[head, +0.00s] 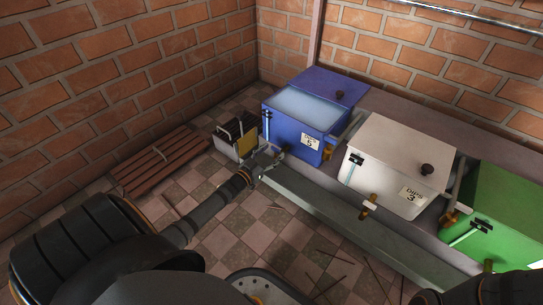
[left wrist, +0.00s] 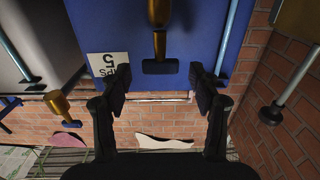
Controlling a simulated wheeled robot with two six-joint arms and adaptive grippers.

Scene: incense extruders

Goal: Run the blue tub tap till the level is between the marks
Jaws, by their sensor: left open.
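The blue tub (head: 291,138) stands at the back, its label reading 5, with pale liquid (head: 305,106) showing at its top. A light level tube (head: 267,124) runs down its left front; I cannot read the level against the marks. In the left wrist view, upside down, the blue tub (left wrist: 195,35) has a brass tap (left wrist: 158,14) with a black handle (left wrist: 160,66) on its front. My left gripper (head: 273,163) is at the tub's lower front; in the wrist view its open fingers (left wrist: 160,92) lie either side of the handle, apart from it. My right gripper is not seen.
A white tub (head: 385,160) and a green tub (head: 500,215) stand to the right above a long metal trough (head: 335,215). Another brass tap (head: 328,153) sits between the blue and white tubs. A slatted wooden rack (head: 160,162) and small box (head: 238,140) are left. The tiled floor is mostly clear.

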